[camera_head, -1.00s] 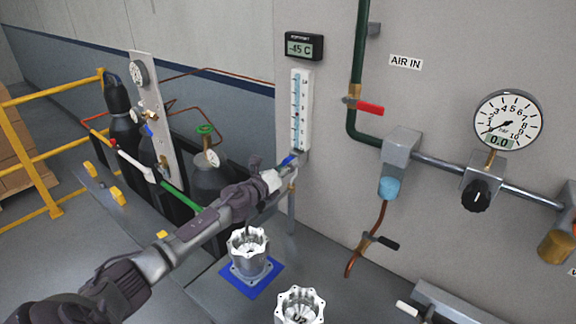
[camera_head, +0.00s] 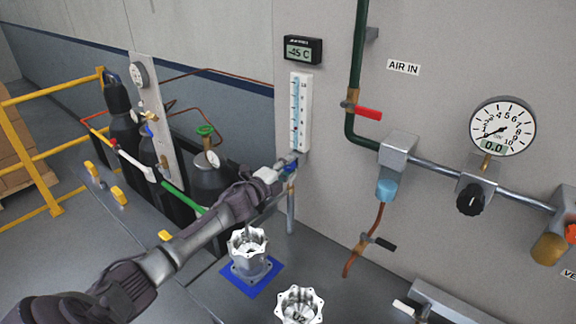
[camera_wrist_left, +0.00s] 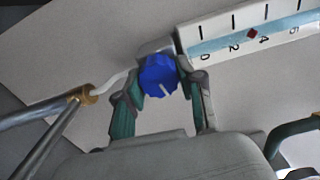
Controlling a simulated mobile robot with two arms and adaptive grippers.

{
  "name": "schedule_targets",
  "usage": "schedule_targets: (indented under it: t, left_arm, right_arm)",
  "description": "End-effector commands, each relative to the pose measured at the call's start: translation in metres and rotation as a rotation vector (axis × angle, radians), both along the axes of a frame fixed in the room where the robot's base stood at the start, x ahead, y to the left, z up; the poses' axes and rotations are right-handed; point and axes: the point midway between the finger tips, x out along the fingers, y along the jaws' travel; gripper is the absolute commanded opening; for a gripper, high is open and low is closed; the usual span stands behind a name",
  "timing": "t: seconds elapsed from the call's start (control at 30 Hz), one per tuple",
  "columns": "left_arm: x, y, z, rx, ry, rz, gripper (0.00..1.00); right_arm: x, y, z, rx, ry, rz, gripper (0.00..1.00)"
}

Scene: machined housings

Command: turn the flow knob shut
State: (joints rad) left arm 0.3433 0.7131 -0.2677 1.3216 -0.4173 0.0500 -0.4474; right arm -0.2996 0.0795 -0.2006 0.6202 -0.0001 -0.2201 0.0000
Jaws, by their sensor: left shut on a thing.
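The flow knob is a small blue knob (camera_wrist_left: 158,78) with a pale pointer line, at the low end of the flow meter scale. It shows between the two fingers of my left gripper (camera_wrist_left: 160,92) in the left wrist view. The fingers are shut on it from both sides. In the head view the left gripper (camera_head: 283,170) is at the foot of the white flow meter (camera_head: 301,113), and only a little blue of the knob shows. My right gripper is not in view.
Two machined housings stand below the arm, one (camera_head: 249,268) on a blue pad (camera_head: 238,286) and one (camera_head: 299,305) nearer. A red-handled valve (camera_head: 367,112), a pressure gauge (camera_head: 503,126) and pipes are on the wall to the right. Gas cylinders (camera_head: 208,178) stand at left.

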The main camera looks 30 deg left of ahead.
Motion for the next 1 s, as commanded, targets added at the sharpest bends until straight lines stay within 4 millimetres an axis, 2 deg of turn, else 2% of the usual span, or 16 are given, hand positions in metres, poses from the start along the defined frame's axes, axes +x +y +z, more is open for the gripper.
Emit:
schedule_targets:
  t: [1.0]
  left_arm:
    - [0.0,0.002,0.002,-0.96,0.079,0.003,0.03]
  right_arm:
    - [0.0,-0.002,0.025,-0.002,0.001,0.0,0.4]
